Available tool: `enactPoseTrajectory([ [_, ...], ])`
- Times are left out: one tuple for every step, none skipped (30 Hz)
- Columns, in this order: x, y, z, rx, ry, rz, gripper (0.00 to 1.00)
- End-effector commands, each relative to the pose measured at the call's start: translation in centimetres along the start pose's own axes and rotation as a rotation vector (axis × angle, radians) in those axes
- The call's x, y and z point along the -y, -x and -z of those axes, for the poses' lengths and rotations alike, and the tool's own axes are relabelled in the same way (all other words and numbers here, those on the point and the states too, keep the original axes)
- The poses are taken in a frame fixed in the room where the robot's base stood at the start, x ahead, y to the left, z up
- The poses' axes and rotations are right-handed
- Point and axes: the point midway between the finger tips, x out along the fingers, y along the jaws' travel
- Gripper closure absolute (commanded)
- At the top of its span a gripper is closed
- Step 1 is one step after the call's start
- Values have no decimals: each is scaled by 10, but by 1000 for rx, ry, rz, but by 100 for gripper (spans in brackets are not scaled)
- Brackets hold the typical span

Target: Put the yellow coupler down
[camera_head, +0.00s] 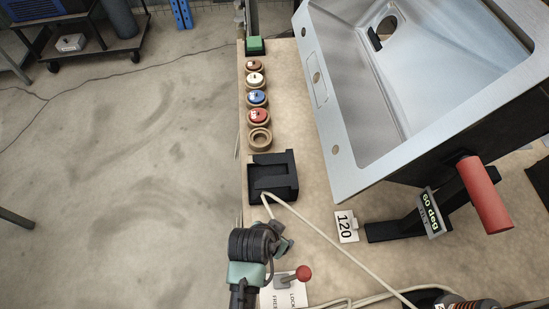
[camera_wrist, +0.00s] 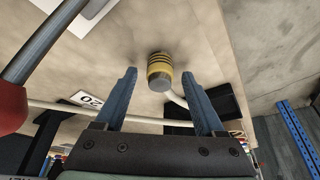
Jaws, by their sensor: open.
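The yellow coupler (camera_wrist: 160,66) has dark bands and a grey end, and shows in the wrist view between and just beyond my fingertips. A pale cable (camera_wrist: 178,100) runs from it. My gripper (camera_wrist: 159,74) is open, with a finger on each side of the coupler and a visible gap to each. I cannot tell whether the coupler rests on the bench. In the head view my gripper (camera_head: 284,243) is low over the bench, below the black holder (camera_head: 287,188); the coupler is hidden there.
A row of round holders (camera_head: 260,139) with coloured caps lies above the black holder. The steel sink (camera_head: 345,150) fills the right. A red-knobbed lever (camera_head: 303,272) is close to my gripper, and the cable (camera_head: 335,238) crosses the bench. The bench edge is left.

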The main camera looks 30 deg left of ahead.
Motion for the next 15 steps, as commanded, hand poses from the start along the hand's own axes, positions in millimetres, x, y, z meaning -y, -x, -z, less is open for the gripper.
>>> enactPoseTrajectory([
  [0, 5, 1, -2, 0, 1, 29],
  [0, 8, 1, -2, 0, 2, 29],
  [0, 13, 0, -1, 1, 1, 29],
  [0, 18, 0, -1, 1, 2, 29],
  [1, 23, 0, -2, 1, 2, 29],
  [1, 31, 0, -1, 0, 2, 29],
  [1, 37, 1, -3, 0, 3, 29],
  [1, 43, 1, -2, 1, 3, 29],
  [1, 52, 1, -2, 0, 3, 29],
  [1, 58, 1, -2, 0, 2, 29],
  [0, 64, 1, -2, 0, 3, 29],
  [1, 72, 1, -3, 1, 3, 29],
  [1, 78, 1, -2, 1, 2, 29],
  [1, 84, 1, -2, 1, 2, 29],
  [0, 91, 1, -2, 1, 2, 29],
])
